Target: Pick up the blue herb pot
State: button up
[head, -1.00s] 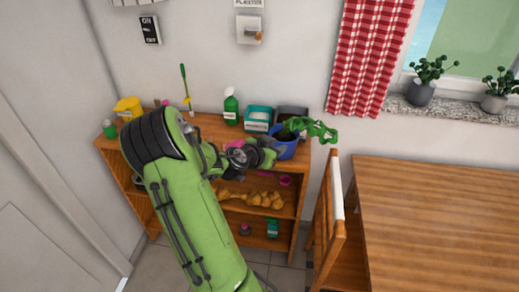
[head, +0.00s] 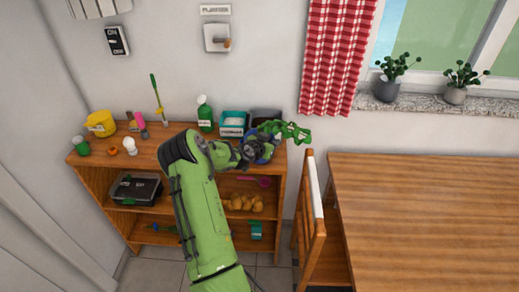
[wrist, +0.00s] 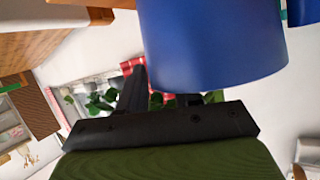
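The blue herb pot (head: 268,154) stands at the right end of the wooden shelf top, its green herb (head: 288,131) leaning right. In the wrist view the blue pot (wrist: 215,45) is large and close, and covers part of the fingers. My gripper (head: 256,147) is at the pot's left and front in the head view, hiding much of it. In the wrist view my gripper's black fingers (wrist: 168,98) are apart, one clear left of the pot and the other mostly hidden behind it. I cannot tell whether they touch the pot.
Behind the pot are a grey bin (head: 266,115) and a teal-and-white box (head: 233,123), with a green spray bottle (head: 205,114) left of them. A wooden chair (head: 309,205) and table (head: 425,215) stand at the right. Small items fill the shelf top's left side.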

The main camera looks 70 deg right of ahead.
jog(key=shift+a, duration=0.1)
jog(key=shift+c, duration=0.6)
jog(key=c, duration=0.5)
jog(key=shift+a+f, duration=0.1)
jog(key=shift+f, duration=0.1)
jog(key=shift+r, duration=0.1)
